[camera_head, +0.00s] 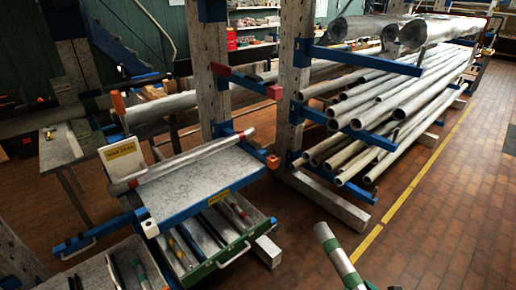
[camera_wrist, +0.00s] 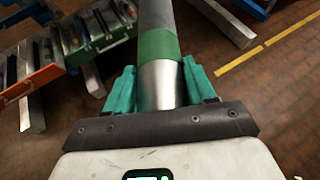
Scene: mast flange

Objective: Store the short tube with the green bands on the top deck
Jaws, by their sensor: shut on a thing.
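The short tube with green bands (camera_head: 338,256) is grey metal and tilted, at the bottom of the head view, right of the rack. In the wrist view the tube (camera_wrist: 157,85) runs up and out of the top edge, with a green band just past the fingers. My gripper (camera_wrist: 157,88) has teal fingers shut on the tube from both sides. In the head view only a bit of the gripper shows at the bottom edge. The top deck (camera_head: 190,185) is a pale speckled shelf in a blue frame. A long grey tube with reddish ends (camera_head: 190,160) lies along its back.
Below the deck is a green-fronted drawer (camera_head: 232,255) holding several tubes. A rack upright (camera_head: 292,85) and blue arms with long pipes (camera_head: 385,110) stand behind.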

